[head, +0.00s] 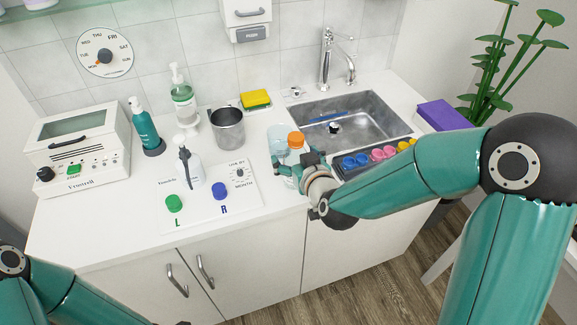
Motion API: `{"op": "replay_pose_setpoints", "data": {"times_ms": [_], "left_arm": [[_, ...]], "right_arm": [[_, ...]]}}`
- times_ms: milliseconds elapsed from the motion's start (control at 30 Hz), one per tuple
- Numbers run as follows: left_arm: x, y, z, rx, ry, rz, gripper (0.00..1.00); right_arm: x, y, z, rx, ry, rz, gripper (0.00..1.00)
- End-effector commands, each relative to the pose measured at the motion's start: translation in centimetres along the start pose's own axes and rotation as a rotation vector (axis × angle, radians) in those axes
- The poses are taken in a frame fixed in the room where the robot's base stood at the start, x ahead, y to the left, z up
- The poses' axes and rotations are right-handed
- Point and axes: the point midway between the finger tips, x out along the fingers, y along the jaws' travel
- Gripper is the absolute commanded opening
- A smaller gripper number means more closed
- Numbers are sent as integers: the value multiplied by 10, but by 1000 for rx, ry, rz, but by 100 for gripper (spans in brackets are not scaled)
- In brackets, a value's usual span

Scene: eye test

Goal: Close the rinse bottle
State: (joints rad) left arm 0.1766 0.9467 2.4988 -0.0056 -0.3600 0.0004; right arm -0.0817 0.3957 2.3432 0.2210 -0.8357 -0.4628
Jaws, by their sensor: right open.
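A pale translucent bottle (293,153) with an orange cap (295,139) stands on the counter left of the sink; it appears to be the rinse bottle. The cap shows at its top; I cannot tell how firmly it sits. My right gripper (297,164) is open in front of the bottle, with its teal fingers around the lower part. The fingers and wrist hide much of the bottle, and I cannot tell whether they touch it. My left arm shows at the lower left, but its gripper is out of view.
A clear vessel (275,137) stands close beside the bottle. The metal sink (377,119) is behind to the right, with a dark tray (343,174) of colored items before it. A white tray (214,211) with green and blue caps lies left.

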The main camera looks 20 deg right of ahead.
Motion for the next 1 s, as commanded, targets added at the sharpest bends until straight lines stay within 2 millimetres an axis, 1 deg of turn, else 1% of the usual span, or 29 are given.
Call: {"op": "replay_pose_setpoints", "data": {"times_ms": [33,67,300,467,500,767,867,1000], "left_arm": [[0,0,0,0,0,0,91],[0,0,0,0,0,0,91],[0,0,0,0,0,0,91],[0,0,0,0,0,0,91],[0,0,0,0,0,0,91],[0,0,0,0,0,0,91],[-1,0,0,0,0,0,91],[-3,1,0,0,0,0,91]], "right_arm": [[0,0,0,0,0,0,89],[0,0,0,0,0,0,84],[0,0,0,0,0,1,44],[0,0,0,0,1,1,18],[0,0,0,0,1,1,16],[-1,1,-3,0,2,2,16],[-3,1,-8,0,3,3,16],[-8,1,-22,0,6,3,16]]}}
